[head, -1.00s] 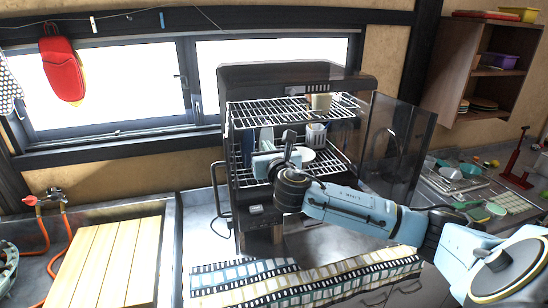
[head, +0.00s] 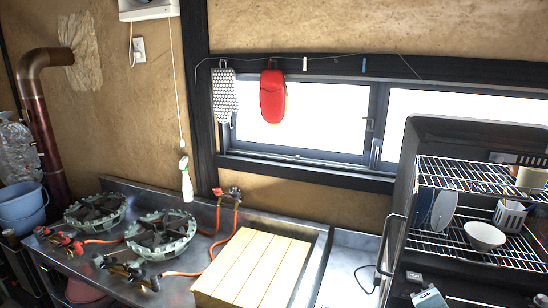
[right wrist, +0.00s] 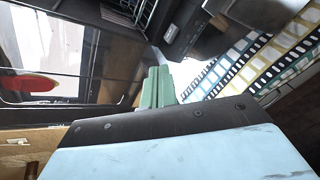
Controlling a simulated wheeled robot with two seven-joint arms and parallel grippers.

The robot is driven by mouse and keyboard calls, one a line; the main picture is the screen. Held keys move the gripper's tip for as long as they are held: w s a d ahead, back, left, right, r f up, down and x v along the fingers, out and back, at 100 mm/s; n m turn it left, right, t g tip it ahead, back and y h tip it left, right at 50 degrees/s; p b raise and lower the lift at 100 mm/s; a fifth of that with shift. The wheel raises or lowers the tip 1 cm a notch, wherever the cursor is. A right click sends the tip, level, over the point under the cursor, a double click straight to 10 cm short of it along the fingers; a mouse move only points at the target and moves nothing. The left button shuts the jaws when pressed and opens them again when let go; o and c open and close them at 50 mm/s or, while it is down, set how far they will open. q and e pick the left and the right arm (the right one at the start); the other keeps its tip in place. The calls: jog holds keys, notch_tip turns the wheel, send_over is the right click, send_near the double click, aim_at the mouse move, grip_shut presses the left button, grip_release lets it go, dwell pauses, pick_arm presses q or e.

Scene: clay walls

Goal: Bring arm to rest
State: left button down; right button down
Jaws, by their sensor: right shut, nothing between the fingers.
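My right gripper (right wrist: 157,80) shows in the right wrist view as two pale green fingers closed together, with nothing between them. It is in open air, and the dark rack cabinet appears beyond it. In the head view only a small pale blue piece, seemingly of my right arm, shows at the lower right edge; the gripper itself cannot be made out there. My left arm and gripper are not in view.
The open dish cabinet (head: 398,190) stands at right, holding a white bowl (head: 485,235) and upright plates. A wooden board (head: 252,268) covers the sink. Two gas burners (head: 160,233) sit left. A patterned cloth (right wrist: 265,62) lies near the gripper in the wrist view.

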jog(key=s+a+f+m+g+y, duration=0.2)
jog(key=s+a+f+m+g, duration=0.15)
jog(key=s+m, duration=0.4)
jog(key=s+a+f+m+g+y, duration=0.1)
jog(key=s+a+f+m+g, duration=0.1)
jog(key=s+a+f+m, duration=0.55)
jog(key=s+a+f+m+g+y, duration=0.1)
jog(key=s+m+g+y, duration=0.15)
jog(key=s+m, duration=0.45)
jog(key=s+f+n+g+b, duration=0.3)
jog(key=f+b, duration=0.5)
jog(key=f, duration=2.5)
jog(key=s+d+f+b, duration=0.3)
jog(key=s+f+b, duration=0.3)
jog(key=s+f, duration=1.1)
notch_tip(320, 180, down, 4)
jog(key=shift+r, duration=0.1)
jog(key=shift+h, duration=0.25)
